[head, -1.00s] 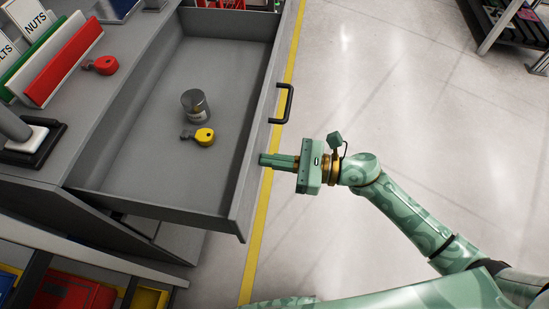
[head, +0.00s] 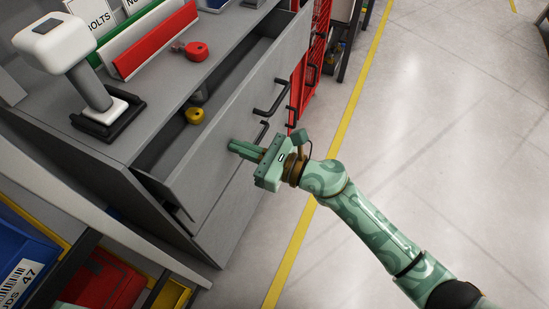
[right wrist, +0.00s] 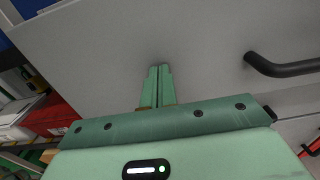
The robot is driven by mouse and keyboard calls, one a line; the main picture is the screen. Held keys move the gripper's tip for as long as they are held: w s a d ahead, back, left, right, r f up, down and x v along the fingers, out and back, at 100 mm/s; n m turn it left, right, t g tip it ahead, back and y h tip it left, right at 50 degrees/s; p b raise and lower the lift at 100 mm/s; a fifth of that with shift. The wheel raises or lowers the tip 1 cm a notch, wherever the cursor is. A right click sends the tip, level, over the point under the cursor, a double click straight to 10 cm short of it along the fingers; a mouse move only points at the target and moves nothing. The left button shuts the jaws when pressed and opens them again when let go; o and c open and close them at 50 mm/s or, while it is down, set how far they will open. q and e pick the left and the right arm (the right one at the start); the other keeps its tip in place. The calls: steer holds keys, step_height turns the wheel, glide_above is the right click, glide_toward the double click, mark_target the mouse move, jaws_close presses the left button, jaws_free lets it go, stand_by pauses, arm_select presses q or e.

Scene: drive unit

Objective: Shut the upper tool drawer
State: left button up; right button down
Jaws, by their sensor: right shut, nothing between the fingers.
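A yellow tape measure (head: 194,115) shows inside the drawer.
On the cabinet top are a red tape measure (head: 196,51), labelled dividers and a grey-white tool on a stand (head: 95,105). Blue, red and yellow bins (head: 105,280) are at lower left. A red cabinet (head: 317,60) stands beyond. The floor at right is clear.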

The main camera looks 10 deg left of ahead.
mark_target(216, 137)
steer(key=b+x, duration=0.1)
steer(key=x, duration=0.4)
steer(key=shift+w+a+f, duration=0.1)
steer(key=shift+w+a, duration=0.05)
steer(key=shift+a, duration=0.1)
steer(key=shift+w+a, duration=0.1)
steer(key=shift+a, duration=0.3)
arm_select(q)
steer(key=shift+w+a+f+m, duration=0.3)
steer(key=shift+w+a+f, duration=0.15)
steer(key=shift+a, duration=0.2)
arm_select(e)
steer(key=shift+r, duration=0.3)
arm_select(q)
steer(key=shift+s+f, duration=0.1)
